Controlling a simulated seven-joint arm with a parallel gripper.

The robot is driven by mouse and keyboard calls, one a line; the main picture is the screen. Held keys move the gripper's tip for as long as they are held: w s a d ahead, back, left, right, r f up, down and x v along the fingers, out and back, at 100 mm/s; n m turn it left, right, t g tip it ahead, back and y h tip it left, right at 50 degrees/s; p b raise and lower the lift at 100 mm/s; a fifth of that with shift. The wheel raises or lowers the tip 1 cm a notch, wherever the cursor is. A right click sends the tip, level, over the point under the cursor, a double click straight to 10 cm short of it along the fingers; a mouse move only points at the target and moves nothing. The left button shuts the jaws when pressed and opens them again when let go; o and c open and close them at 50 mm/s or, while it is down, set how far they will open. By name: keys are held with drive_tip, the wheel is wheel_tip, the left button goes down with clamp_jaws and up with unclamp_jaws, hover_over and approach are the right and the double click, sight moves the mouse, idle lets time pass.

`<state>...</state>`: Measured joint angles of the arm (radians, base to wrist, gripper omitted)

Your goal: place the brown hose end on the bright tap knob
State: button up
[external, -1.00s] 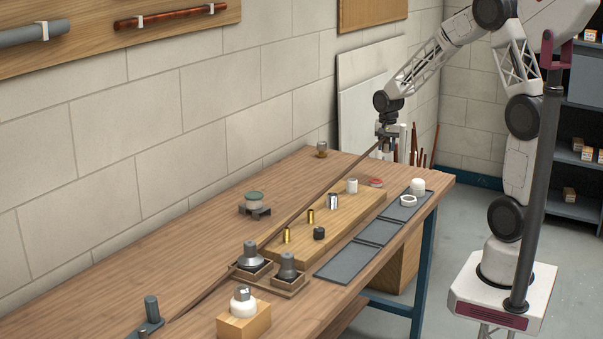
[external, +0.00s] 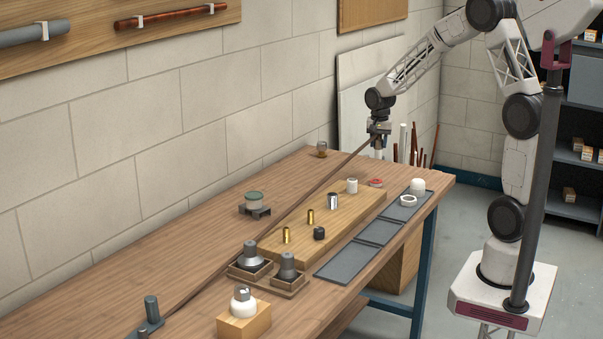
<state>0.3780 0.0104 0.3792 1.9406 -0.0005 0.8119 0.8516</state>
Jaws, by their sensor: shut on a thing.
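The brown hose (external: 310,197) runs from a grey post fitting (external: 151,310) at the near left of the bench, diagonally to the far right. My gripper (external: 378,140) is shut on its far end, held in the air beyond the board; the jaws hide the tip.
A wooden board (external: 345,217) carries brass pieces and small cylinders. Dark flat trays (external: 345,264) line the front edge.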

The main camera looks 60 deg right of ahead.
drive_tip(key=w+r, duration=0.1)
drive_tip(key=w, duration=1.2)
drive_tip(key=shift+d+r+m, duration=0.2)
drive_tip(key=shift+d+m, duration=0.05)
drive_tip(key=shift+m, duration=0.15)
drive_tip(key=shift+w, duration=0.1)
drive_tip(key=shift+w, duration=0.1)
hover_over(322, 142)
drive_tip(key=shift+w+d+f, duration=0.1)
drive_tip(key=shift+f, duration=0.65)
drive_tip(key=shift+f, duration=0.15)
drive_tip(key=shift+f, duration=1.6)
drive_tip(key=shift+f, duration=0.15)
drive_tip(key=o, duration=0.9)
